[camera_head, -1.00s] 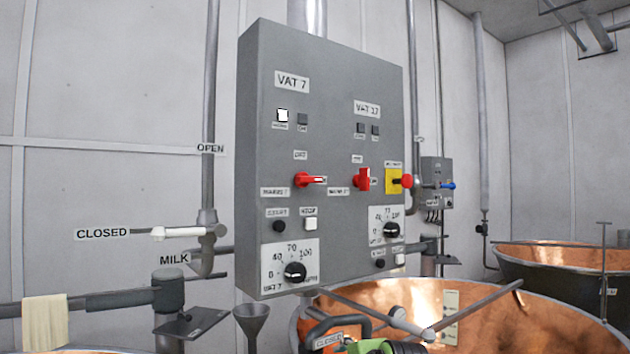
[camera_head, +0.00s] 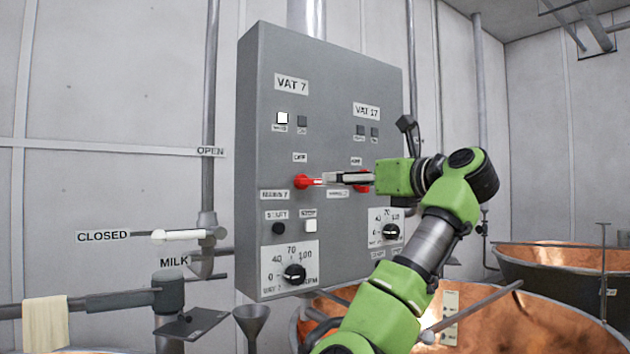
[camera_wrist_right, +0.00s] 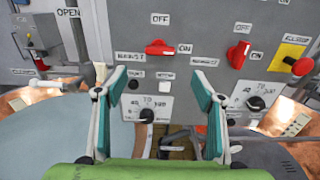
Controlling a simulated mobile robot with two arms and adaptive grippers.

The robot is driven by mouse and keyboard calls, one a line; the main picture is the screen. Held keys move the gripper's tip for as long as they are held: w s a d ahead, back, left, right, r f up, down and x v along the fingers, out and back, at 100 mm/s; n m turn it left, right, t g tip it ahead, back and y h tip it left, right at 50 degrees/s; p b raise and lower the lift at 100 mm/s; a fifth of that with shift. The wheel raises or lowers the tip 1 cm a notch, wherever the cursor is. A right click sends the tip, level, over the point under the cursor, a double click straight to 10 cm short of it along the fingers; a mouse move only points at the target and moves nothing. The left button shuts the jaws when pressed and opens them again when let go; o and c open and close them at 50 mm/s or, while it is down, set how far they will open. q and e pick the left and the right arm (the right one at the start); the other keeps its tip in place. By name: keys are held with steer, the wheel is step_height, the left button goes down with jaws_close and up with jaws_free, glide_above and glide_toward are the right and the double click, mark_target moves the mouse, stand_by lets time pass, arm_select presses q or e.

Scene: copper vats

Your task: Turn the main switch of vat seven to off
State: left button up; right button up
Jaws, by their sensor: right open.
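The red main switch of vat seven (camera_head: 303,182) is on the grey control panel (camera_head: 270,215), under the VAT 7 label. In the right wrist view this switch (camera_wrist_right: 160,47) lies level, its handle toward the ON label, with OFF above it. My right gripper (camera_head: 326,179) is in front of the panel, just right of the switch, and hides part of the handle. In the right wrist view its open fingers (camera_wrist_right: 159,84) are empty and stand to either side below the switch. I cannot tell whether they touch it. My left gripper is not in view.
Knobs (camera_head: 294,273) and small buttons are below. Copper vats (camera_head: 490,315) stand at lower right.

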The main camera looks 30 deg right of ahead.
mark_target(311, 182)
steer(key=w+p, duration=0.1)
steer(key=w, duration=0.2)
steer(key=w+a+p, duration=0.1)
steer(key=w+p, duration=0.1)
steer(key=w, duration=0.2)
steer(key=w+p, duration=0.2)
steer(key=w, duration=0.2)
steer(key=shift+w+a, duration=0.2)
steer(key=shift+a, duration=0.1)
steer(key=shift+w+f+p, duration=0.1)
steer(key=shift+w+p, duration=0.25)
steer(key=shift+w, duration=0.3)
steer(key=shift+a, duration=0.1)
steer(key=c, duration=1.1)
